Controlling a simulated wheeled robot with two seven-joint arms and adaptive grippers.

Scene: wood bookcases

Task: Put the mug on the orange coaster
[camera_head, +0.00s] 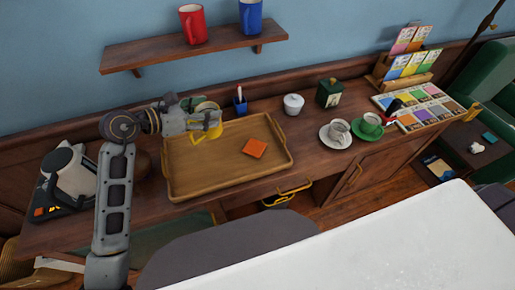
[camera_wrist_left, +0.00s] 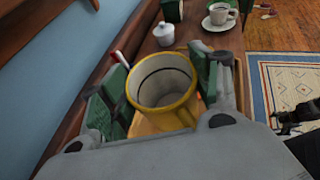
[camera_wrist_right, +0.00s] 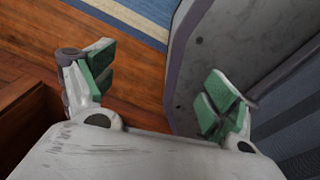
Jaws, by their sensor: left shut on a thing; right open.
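The yellow mug (camera_head: 207,122) is held by my left gripper (camera_head: 193,112) over the back left part of the wooden tray (camera_head: 185,188). In the left wrist view the mug (camera_wrist_left: 163,85) sits upright between the green finger pads of my left gripper (camera_wrist_left: 160,95), its pale inside showing and its handle towards the camera. The gripper is shut on it. The orange coaster (camera_head: 255,148) lies flat in the tray, to the right of the mug, with nothing on it. My right gripper (camera_wrist_right: 160,90) is open and empty, above the floor beside a grey surface.
A pen cup (camera_head: 240,104), a white lidded pot (camera_head: 293,104) and a green box (camera_head: 330,93) stand behind and right of the tray. Cups on saucers (camera_head: 337,134) are further right. A machine (camera_head: 68,180) stands at left. A shelf (camera_head: 195,50) hangs above.

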